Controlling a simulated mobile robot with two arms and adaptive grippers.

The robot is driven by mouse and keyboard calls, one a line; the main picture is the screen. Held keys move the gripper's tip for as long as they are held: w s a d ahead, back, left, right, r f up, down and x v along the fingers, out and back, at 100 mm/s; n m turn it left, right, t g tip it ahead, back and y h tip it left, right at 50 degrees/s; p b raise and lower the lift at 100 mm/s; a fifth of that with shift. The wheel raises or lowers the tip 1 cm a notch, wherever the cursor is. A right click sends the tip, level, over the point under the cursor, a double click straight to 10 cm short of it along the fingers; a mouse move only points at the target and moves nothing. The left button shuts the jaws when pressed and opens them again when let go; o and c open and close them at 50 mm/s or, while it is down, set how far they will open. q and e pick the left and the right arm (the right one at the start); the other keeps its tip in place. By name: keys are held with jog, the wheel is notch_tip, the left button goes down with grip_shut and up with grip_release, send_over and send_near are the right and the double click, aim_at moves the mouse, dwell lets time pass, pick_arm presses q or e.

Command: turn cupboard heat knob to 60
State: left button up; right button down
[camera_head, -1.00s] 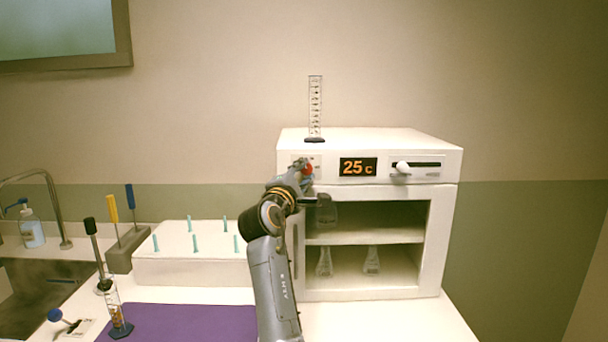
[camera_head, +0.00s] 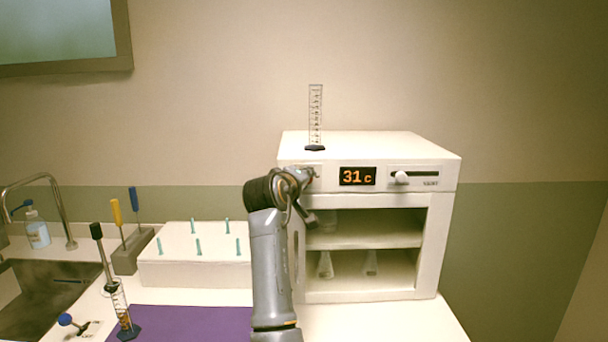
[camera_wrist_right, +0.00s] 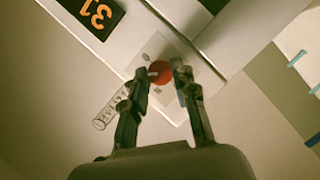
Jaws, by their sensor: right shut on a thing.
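The white cupboard (camera_head: 440,240) stands on the counter at the right. Its display (camera_head: 357,176) reads 31 c in orange digits, and the 31 shows upside down in the right wrist view (camera_wrist_right: 95,14). The red heat knob (camera_wrist_right: 160,72) sits on a pale plate left of the display. My right gripper (camera_wrist_right: 163,76) is shut on the knob, with a finger on each side of it. In the head view my right arm reaches up to the panel and mostly hides the knob. My left gripper is not in view.
A slider with a white handle (camera_head: 401,177) is right of the display. A graduated cylinder (camera_head: 315,118) stands on the cupboard top. Flasks (camera_head: 325,265) stand on its lower shelf. A white rack with teal pegs (camera_head: 195,262) and a purple mat (camera_head: 180,322) lie to the left.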

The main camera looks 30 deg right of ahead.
jog(key=shift+s+d+r+m+t+y+p, duration=0.15)
jog(key=shift+m+t+y+p, duration=0.15)
jog(key=shift+m+y+p, duration=1.1)
jog(key=shift+d+m+t+y+p, duration=0.1)
jog(key=shift+m+t+y+p, duration=0.2)
jog(key=shift+m+y+p, duration=1.1)
jog(key=shift+m+h+b, duration=0.35)
jog(key=shift+m+h, duration=0.25)
jog(key=shift+h, duration=0.1)
jog(key=c, duration=1.1)
grip_release()
jog(key=shift+o, duration=0.2)
jog(key=v, duration=0.7)
jog(key=shift+s, duration=0.2)
jog(key=shift+a, duration=0.15)
